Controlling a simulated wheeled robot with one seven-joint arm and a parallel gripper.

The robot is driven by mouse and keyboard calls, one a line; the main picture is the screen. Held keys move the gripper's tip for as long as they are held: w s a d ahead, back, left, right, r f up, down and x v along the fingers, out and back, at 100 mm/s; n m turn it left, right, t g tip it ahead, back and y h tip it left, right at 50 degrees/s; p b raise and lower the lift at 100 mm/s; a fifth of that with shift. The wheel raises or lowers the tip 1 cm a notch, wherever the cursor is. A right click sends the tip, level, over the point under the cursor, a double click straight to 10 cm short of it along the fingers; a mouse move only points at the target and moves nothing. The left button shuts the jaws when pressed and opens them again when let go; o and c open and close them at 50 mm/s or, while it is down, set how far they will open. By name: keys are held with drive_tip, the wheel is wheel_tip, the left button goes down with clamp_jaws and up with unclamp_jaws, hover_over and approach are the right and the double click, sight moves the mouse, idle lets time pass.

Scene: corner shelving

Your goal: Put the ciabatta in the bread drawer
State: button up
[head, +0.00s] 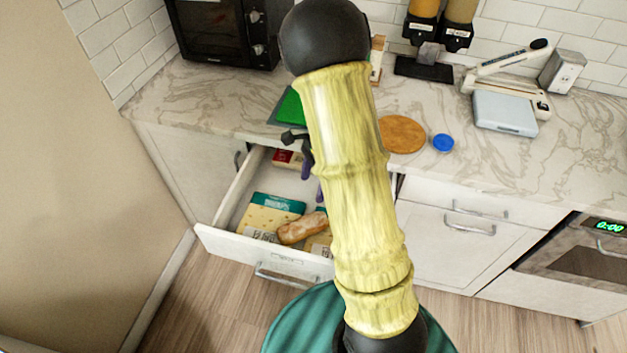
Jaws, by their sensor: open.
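The ciabatta (302,228), a golden-brown long loaf, lies inside the pulled-out bread drawer (215,241), on top of flat packages near the drawer's front. My gripper (310,174) is mostly hidden behind my yellow arm; a dark part and purple pieces show at the arm's left edge. It is open, above the rear right of the drawer and apart from the loaf. My arm hides the right part of the drawer.
Teal-and-yellow packages (268,212) and a red box (288,159) lie in the drawer. On the counter are a green board (290,107), a round wooden board (402,134), a blue lid (443,142) and a scale (505,113). A black oven (222,30) stands at the back left.

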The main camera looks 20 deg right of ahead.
drive_tip(key=s+a+r+n+t+h, duration=0.3)
drive_tip(key=s+r+n, duration=0.5)
drive_tip(key=n, duration=0.9)
drive_tip(key=shift+s+a+t, duration=0.45)
drive_tip(key=shift+s+t, duration=0.35)
drive_tip(key=shift+s, duration=0.45)
drive_tip(key=shift+r, duration=0.1)
